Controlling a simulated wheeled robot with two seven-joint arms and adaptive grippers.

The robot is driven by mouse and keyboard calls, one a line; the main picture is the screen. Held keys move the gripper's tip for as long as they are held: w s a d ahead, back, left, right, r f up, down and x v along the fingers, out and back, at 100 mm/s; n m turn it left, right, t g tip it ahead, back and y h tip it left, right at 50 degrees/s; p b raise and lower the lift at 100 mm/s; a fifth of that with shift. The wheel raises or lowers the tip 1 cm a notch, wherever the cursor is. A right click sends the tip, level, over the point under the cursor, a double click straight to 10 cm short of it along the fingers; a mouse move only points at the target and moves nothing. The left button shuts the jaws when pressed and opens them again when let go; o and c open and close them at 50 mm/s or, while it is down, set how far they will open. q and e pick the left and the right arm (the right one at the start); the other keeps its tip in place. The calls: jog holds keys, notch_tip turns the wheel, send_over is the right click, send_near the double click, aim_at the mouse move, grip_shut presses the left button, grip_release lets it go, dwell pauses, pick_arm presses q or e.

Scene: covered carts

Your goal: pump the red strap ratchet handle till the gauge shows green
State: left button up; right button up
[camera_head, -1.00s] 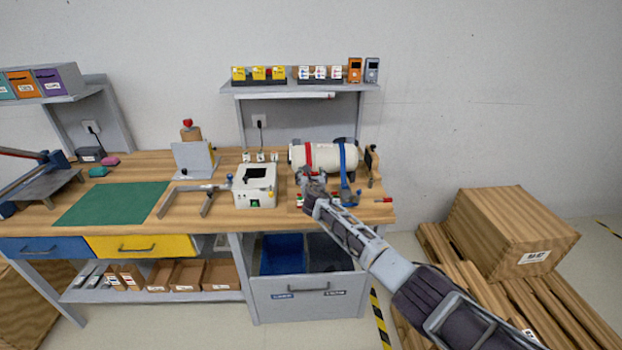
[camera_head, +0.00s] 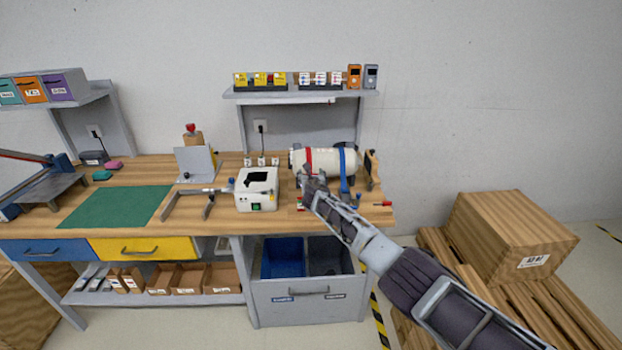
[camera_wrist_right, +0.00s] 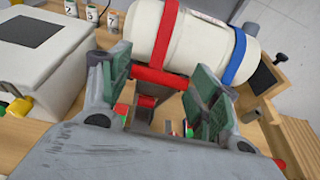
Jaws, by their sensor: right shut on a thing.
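A white cylinder (camera_head: 325,161) lies on the wooden bench's right side, with a red strap (camera_head: 308,160) and a blue strap (camera_head: 342,161) around it. My right gripper (camera_head: 311,180) is in front of the red strap. In the right wrist view its green-padded fingers (camera_wrist_right: 160,80) are on either side of the red ratchet handle (camera_wrist_right: 158,77), below the red strap (camera_wrist_right: 165,35), and shut on it. The gauge cannot be made out; small red and green patches show below the fingers. My left gripper is out of view.
A white box device (camera_head: 257,190) stands just left of the cylinder. A wooden upright (camera_head: 372,168) is at its right end. A blue ratchet part (camera_head: 345,187) is close to my right gripper. A shelf (camera_head: 300,94) hangs above.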

jog(key=shift+w+a+r, duration=0.1)
jog(key=shift+r, duration=0.4)
jog(key=o, duration=1.5)
jog(key=shift+s, duration=0.25)
jog(key=shift+f, duration=0.15)
jog(key=shift+w+f, duration=0.1)
jog(key=shift+f, duration=0.05)
jog(key=shift+s, duration=0.4)
jog(key=shift+v, duration=5.65)
